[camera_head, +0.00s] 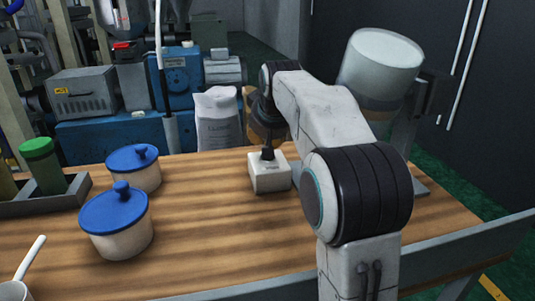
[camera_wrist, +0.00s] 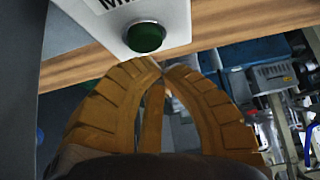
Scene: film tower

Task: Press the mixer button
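The button box (camera_head: 268,178) is a small white block on the wooden table, left of my arm. In the wrist view the white box (camera_wrist: 165,14) carries partly cut-off dark lettering and a round green button (camera_wrist: 146,37). My gripper (camera_wrist: 160,62) has ochre fingers whose tips are together, with nothing seen between them. The tips appear just below the button in the wrist view; whether they touch it cannot be told. In the head view my gripper (camera_head: 267,150) points down over the box and hides the button. The mixer (camera_head: 384,65), a pale cylinder on a grey stand, is partly behind my arm.
Two white pots with blue lids (camera_head: 115,212) (camera_head: 134,167) stand left of the box. A grey tray (camera_head: 42,205) with a green-lidded jar (camera_head: 40,165) is at the far left. A white bag (camera_head: 218,118) stands behind. The table's middle (camera_head: 210,225) is clear.

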